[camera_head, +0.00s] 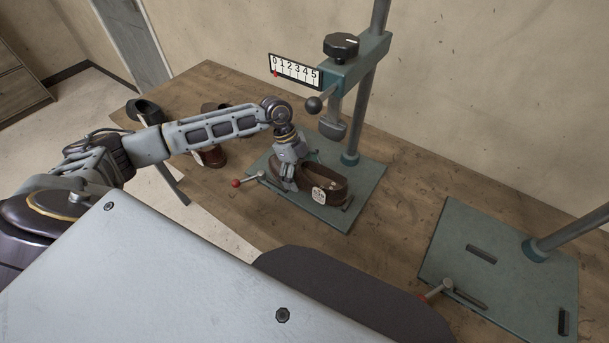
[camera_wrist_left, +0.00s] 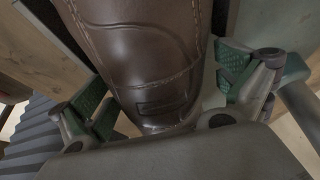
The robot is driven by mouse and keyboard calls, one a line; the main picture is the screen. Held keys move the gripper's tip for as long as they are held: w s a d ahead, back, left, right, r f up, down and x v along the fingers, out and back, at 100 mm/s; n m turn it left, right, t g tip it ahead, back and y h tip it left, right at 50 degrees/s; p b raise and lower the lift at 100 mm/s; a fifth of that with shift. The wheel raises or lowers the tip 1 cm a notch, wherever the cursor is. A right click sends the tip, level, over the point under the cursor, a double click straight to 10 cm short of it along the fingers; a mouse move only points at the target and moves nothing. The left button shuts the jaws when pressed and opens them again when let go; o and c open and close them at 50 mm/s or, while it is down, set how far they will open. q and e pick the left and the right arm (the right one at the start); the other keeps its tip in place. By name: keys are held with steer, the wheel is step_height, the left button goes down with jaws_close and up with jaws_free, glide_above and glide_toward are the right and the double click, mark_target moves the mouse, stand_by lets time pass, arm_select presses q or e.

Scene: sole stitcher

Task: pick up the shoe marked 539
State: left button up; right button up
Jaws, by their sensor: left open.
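A brown shoe (camera_head: 336,182) with a small white tag (camera_head: 319,195) lies on the green base plate of the stitcher; the tag's number is too small to read. My left gripper (camera_head: 287,182) is down at the shoe's left end in the head view and hides part of it. In the left wrist view the brown leather of the shoe (camera_wrist_left: 150,50) fills the middle, with stitched seams. The green-padded fingers of my left gripper (camera_wrist_left: 165,98) are open, one on each side of the shoe. My right gripper is not in view.
The stitcher's base plate (camera_head: 359,196) carries a post, a 0 to 5 scale (camera_head: 295,71) and a red-knobbed lever (camera_head: 237,183). Other footwear, a dark shoe (camera_head: 143,110) and a brown one (camera_head: 211,157), stands to the left. A second green plate (camera_head: 500,262) is at right.

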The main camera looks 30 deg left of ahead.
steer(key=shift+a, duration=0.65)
arm_select(q)
steer(key=c, duration=1.2)
steer(key=shift+c, duration=0.2)
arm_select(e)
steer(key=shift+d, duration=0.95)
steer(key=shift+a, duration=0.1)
arm_select(q)
steer(key=shift+r, duration=0.85)
step_height(320, 180, up, 8)
steer(key=shift+r, duration=0.15)
